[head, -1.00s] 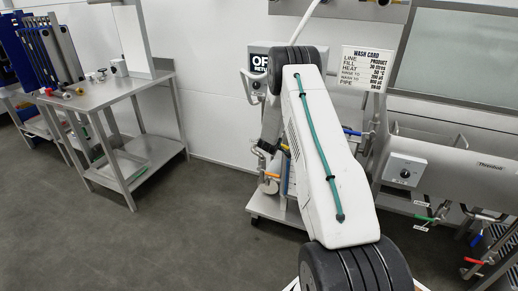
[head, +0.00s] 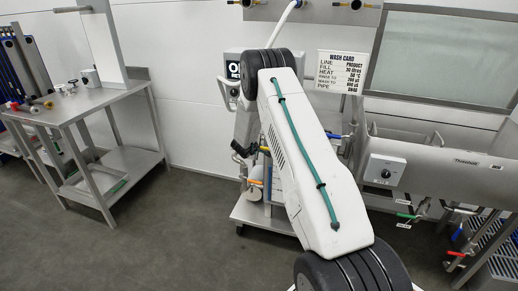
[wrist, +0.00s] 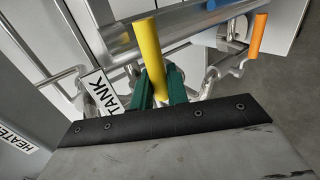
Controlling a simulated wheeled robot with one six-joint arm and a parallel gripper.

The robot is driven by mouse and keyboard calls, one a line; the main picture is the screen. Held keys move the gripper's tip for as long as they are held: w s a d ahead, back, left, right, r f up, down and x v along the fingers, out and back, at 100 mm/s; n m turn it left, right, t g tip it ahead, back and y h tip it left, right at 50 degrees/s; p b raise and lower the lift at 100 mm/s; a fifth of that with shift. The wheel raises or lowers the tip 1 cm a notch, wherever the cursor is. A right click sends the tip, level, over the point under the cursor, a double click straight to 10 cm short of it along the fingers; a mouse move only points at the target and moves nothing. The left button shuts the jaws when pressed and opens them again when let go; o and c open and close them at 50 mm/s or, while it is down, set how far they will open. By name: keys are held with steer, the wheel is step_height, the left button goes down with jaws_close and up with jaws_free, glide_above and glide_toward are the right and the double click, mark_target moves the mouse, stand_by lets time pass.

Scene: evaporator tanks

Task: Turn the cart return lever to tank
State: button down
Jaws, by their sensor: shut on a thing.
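The yellow-handled lever (wrist: 149,58) is in the wrist view, its grip standing up between the green fingers of my gripper (wrist: 159,88). The fingers are shut on its lower part. A white TANK label (wrist: 103,92) lies just left of the fingers, and a HEATER label (wrist: 14,137) is at the lower left edge. In the head view my arm hides most of the cart (head: 268,212). A bit of yellow (head: 264,149) shows beside my dark wrist there, and the fingers themselves cannot be made out.
An orange handle (wrist: 258,35) stands right of the lever on the same pipework, and a steel pipe (wrist: 180,28) runs behind. In the head view a steel table (head: 105,98) stands left and a trough (head: 445,170) with several coloured handles right. Floor between table and cart is clear.

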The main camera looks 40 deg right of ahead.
steer(key=c, duration=1.4)
jaws_free()
steer(key=shift+w+r, duration=0.15)
steer(key=shift+r, duration=0.05)
steer(key=shift+c, duration=0.2)
steer(key=shift+f, duration=0.1)
steer(key=shift+a, duration=0.1)
steer(key=v, duration=0.7)
steer(key=shift+s+a+r, duration=0.2)
steer(key=shift+s, duration=0.05)
